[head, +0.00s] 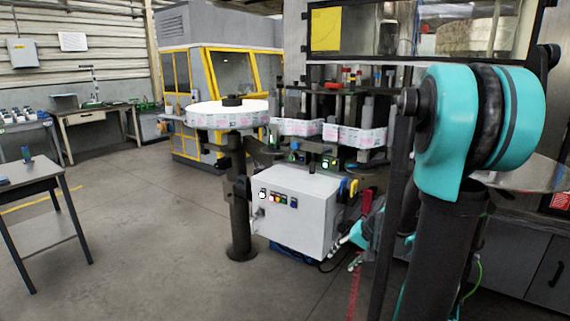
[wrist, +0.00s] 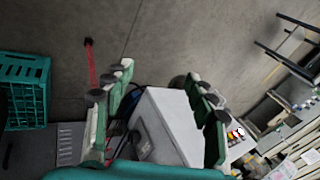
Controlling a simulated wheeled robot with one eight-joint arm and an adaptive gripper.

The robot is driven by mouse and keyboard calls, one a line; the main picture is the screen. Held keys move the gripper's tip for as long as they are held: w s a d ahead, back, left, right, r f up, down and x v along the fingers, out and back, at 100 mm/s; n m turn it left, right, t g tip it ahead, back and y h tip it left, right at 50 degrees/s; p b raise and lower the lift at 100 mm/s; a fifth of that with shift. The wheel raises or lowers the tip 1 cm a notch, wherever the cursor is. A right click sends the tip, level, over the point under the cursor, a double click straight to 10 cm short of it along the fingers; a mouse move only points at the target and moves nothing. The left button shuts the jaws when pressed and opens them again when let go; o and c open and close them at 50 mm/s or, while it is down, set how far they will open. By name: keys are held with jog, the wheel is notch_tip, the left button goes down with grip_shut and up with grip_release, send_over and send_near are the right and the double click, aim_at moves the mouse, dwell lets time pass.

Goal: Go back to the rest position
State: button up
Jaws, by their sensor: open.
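My gripper (wrist: 165,108) is open in the wrist view, its two green-and-grey fingers spread apart with the grey floor and part of a white box between and beyond them. I cannot see anything held in it. In the head view my teal and black arm (head: 480,130) fills the right side, and the gripper end shows only in small part low beside the white control box (head: 295,212). The same box shows in the wrist view (wrist: 170,118), behind the fingers; contact cannot be told.
The labeller's label reel (head: 228,118) stands on a dark post left of the control box. A small table (head: 30,180) is at far left, with open floor (head: 150,240) between. The wrist view shows a green crate (wrist: 25,90) at left and a red strip (wrist: 90,62) on the floor.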

jog(key=s+f+n+h, duration=0.2)
jog(key=s+n+h, duration=0.2)
jog(key=s, duration=1.1)
jog(key=shift+f+t+h, duration=0.3)
jog(key=shift+t, duration=0.1)
dwell(0.5)
